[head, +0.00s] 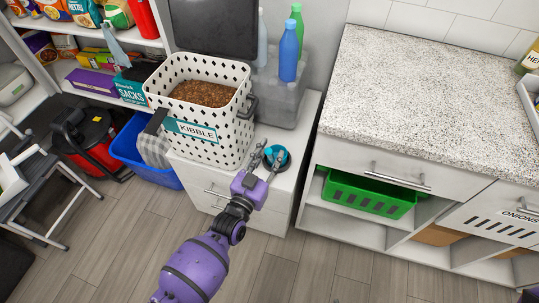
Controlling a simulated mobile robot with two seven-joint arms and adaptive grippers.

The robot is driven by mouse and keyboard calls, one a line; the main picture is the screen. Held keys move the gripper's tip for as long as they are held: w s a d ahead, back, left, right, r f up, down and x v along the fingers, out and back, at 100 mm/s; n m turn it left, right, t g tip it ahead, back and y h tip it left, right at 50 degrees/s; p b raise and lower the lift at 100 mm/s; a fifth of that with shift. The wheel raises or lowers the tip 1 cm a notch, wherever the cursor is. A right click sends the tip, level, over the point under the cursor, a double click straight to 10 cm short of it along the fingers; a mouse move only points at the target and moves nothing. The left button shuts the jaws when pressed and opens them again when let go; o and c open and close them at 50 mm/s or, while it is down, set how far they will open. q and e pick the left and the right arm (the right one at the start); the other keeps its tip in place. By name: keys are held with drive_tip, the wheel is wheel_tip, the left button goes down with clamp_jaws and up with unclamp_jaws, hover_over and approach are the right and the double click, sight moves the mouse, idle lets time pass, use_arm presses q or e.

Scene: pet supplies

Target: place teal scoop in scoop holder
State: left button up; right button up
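A bright teal piece (281,155), which looks like part of the teal scoop, sits in a dark round cup (287,166) that looks like the scoop holder. The cup stands on the white cabinet top, right of the kibble bin. My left gripper (267,154) reaches in from below, right at the cup's left side, with its fingers spread apart. The fingers and the cup overlap in this view, so I cannot tell whether they touch the scoop.
A white dotted kibble bin (213,140) stands close on the left. A grey container with a blue bottle (289,52) is behind. A speckled counter (430,95) rises to the right, with a green basket (368,195) below it. A blue bin (128,145) is at left.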

use_arm(q)
drive_tip(key=s+a+f+n+g+y, duration=0.1)
drive_tip(key=s+a, duration=0.6)
drive_tip(key=s, duration=0.7)
drive_tip(key=s+a+f+n+g+y, duration=0.2)
drive_tip(key=s+a+f+g+y, duration=0.2)
drive_tip(key=s, duration=1)
drive_tip(key=s+a+f+n+g+y, duration=0.2)
drive_tip(key=s+a+f+g, duration=0.2)
drive_tip(key=s+a+f, duration=0.4)
drive_tip(key=s+a, duration=0.1)
drive_tip(key=s, duration=0.4)
drive_tip(key=shift+s+a+y, duration=0.3)
drive_tip(key=shift+s+a, duration=0.05)
drive_tip(key=shift+s, duration=0.05)
drive_tip(key=shift+w+d, duration=0.1)
